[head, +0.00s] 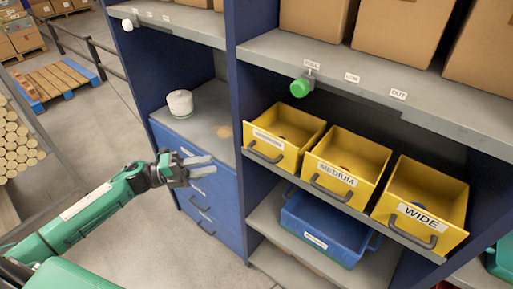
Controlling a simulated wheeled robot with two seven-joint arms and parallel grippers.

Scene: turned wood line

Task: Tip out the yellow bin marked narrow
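Three yellow bins stand side by side on a shelf at the right. The left bin (285,133) has a front label too small to read here; the others read MEDIUM (347,167) and WIDE (425,200), so the left one seems to be the narrow bin. It is upright, with a dark handle (265,153) low on its front. What it holds is not clear. My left gripper (205,164) is left of the bins, in front of the blue drawer cabinet, apart from everything and empty. Its two fingers look parted. My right gripper is out of view.
A blue bin (325,230) sits on the shelf below. A blue cabinet (190,165) with a white round container (180,103) on top stands left of the upright post (235,120). Cardboard boxes (405,35) fill the shelf above. The floor (120,235) around my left arm is clear.

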